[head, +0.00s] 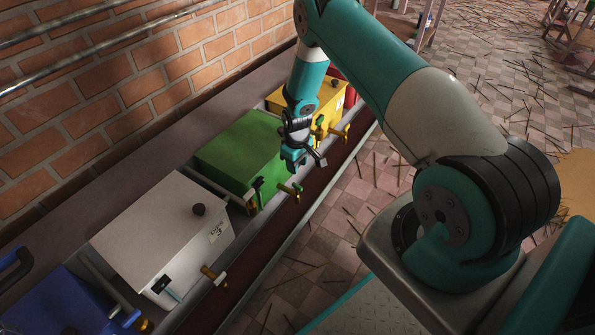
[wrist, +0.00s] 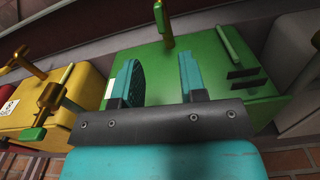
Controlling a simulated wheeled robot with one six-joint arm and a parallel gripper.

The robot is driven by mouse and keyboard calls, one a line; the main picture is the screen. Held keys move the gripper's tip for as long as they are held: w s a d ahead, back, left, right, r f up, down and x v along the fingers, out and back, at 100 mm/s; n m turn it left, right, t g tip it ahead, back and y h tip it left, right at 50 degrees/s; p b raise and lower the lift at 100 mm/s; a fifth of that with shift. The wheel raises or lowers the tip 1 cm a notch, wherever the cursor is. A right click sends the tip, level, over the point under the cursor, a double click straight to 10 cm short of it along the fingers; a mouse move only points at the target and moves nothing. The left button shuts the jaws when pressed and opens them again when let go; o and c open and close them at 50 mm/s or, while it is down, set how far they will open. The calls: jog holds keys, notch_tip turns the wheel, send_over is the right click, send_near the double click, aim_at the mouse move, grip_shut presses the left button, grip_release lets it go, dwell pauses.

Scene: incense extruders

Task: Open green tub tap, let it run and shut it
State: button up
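The green tub (head: 240,148) stands in a row of tubs along the brick wall. Its brass tap (head: 288,190) sticks out low from its front, with a small green end piece. In the wrist view the tap (wrist: 167,35) lies beyond my fingertips, near the top edge. My gripper (head: 303,163) hangs above and in front of the tub's front right part. In the wrist view the gripper (wrist: 160,78) is open, with nothing between its fingers. It is apart from the tap. The wrist view also shows the green tub (wrist: 205,55) behind the fingers. I cannot tell whether the tap is open.
The yellow tub (head: 290,97) stands just beyond the green one, with its own brass tap (head: 325,128). The white tub (head: 160,235) and blue tub (head: 55,305) stand nearer. A dark trough (head: 290,225) runs below the taps. Sticks litter the tiled floor (head: 365,190).

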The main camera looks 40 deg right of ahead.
notch_tip(320, 180, up, 7)
jog(key=p, duration=0.2)
jog(key=shift+r, duration=0.2)
